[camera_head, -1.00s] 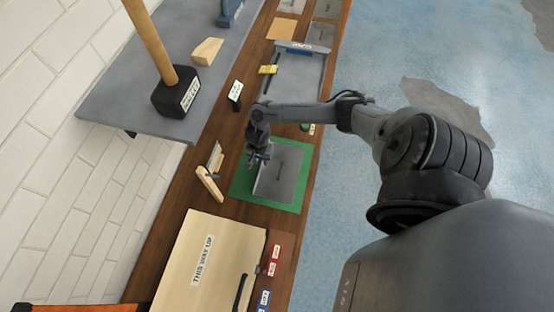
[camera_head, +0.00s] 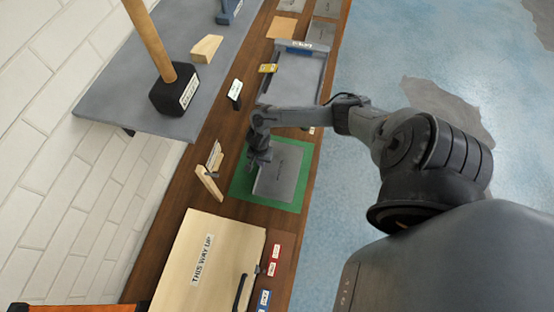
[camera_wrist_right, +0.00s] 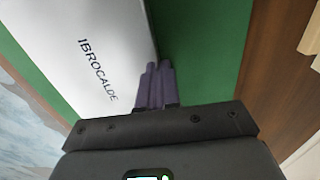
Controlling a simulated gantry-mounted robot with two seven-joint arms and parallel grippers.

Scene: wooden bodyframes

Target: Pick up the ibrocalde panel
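The ibrocalde panel (camera_head: 283,168) is a flat grey plate on a green mat (camera_head: 239,186) on the wooden bench. It fills the upper left of the right wrist view (camera_wrist_right: 85,40), with its name readable. My right gripper (camera_head: 260,162) is low at the panel's left edge in the head view. In the right wrist view, its fingers (camera_wrist_right: 156,75) are close together across the panel's edge and look shut on it. The fingers hide the exact contact. My left gripper is not in view.
A "THIS WAY UP" wooden panel (camera_head: 220,250) lies at the front, with red (camera_head: 274,260) and blue (camera_head: 264,299) labelled items beside it. A small wooden piece (camera_head: 208,184) stands left of the mat. A mallet (camera_head: 174,92) stands on the grey shelf (camera_head: 125,85).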

